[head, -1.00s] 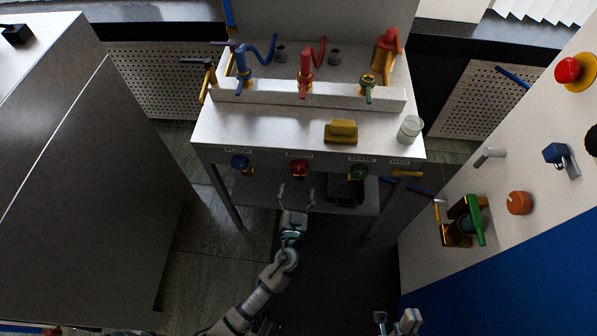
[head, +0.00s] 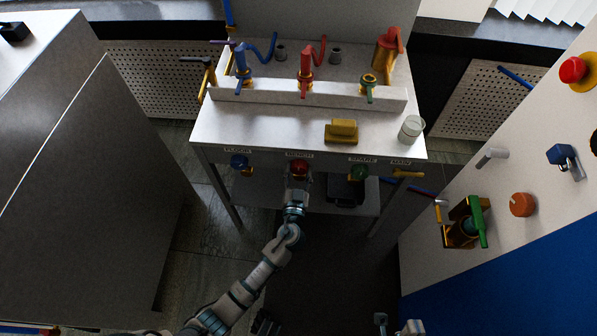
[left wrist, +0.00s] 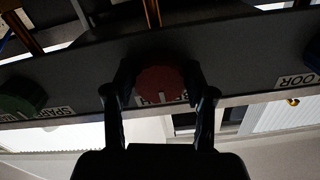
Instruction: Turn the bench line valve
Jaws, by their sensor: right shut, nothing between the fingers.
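The red round bench valve (head: 299,167) is on the front of the white bench, under the label BENCH. My left gripper (head: 298,178) has reached it from below and partly covers it in the head view. In the left wrist view the red valve knob (left wrist: 161,82) lies between the two spread fingers, one on each side. I cannot tell whether the fingers touch it. My right gripper (head: 398,325) is at the bottom edge of the head view, shut and empty, far from the bench.
A blue valve (head: 239,161) is left of the red one, and a green valve (head: 358,173) is right. A yellow handle (head: 408,174) sits farther right. A yellow block (head: 341,131) and a cup (head: 411,129) stand on the bench. A control panel (head: 480,190) flanks the right.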

